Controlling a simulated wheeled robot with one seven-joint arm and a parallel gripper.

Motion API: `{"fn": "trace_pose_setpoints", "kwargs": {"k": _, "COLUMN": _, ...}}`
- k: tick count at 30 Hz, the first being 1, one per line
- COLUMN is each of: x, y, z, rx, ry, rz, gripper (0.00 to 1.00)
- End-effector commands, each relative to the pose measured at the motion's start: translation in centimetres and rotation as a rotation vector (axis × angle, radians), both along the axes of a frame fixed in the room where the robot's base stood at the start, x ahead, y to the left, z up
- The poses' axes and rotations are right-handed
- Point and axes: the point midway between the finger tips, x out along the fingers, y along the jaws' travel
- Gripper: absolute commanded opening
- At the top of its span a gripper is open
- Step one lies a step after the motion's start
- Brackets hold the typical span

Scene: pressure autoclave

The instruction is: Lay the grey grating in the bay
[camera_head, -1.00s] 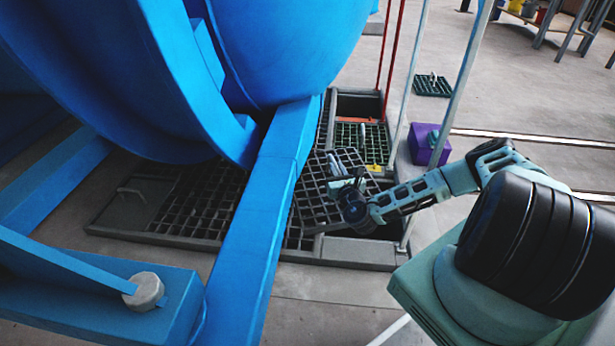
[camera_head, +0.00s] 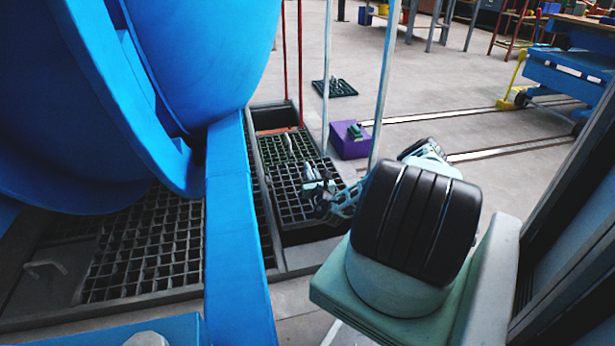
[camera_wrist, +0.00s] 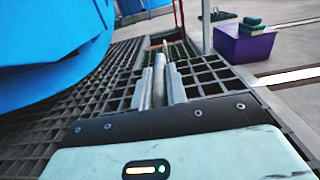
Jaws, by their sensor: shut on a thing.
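The grey grating (camera_head: 300,193) is a dark square mesh panel with an upright handle (camera_wrist: 159,77). My gripper (camera_head: 318,186) is shut on that handle; in the wrist view its two fingers (camera_wrist: 160,88) stand on either side of it. The grating lies over the bay (camera_head: 312,256), roughly square with its sides.
A green grating (camera_head: 288,147) lies just beyond, with an open pit section behind it. A blue beam (camera_head: 236,220) and blue vessel (camera_head: 200,60) stand left. Red and pale poles (camera_head: 383,90) rise nearby. A purple box (camera_head: 349,140) stands right of the bay.

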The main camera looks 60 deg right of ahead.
Motion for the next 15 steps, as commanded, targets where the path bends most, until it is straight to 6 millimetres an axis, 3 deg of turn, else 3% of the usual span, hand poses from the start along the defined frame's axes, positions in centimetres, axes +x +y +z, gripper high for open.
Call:
{"fn": "trace_pose_setpoints", "kwargs": {"k": 12, "x": -0.1, "y": 0.1, "z": 0.7, "rx": -0.005, "ry": -0.001, "rz": -0.001, "gripper": 0.00}}
{"fn": "trace_pose_setpoints", "kwargs": {"k": 15, "x": 0.0, "y": 0.1, "z": -0.8, "rx": -0.003, "ry": -0.001, "rz": -0.001, "gripper": 0.00}}
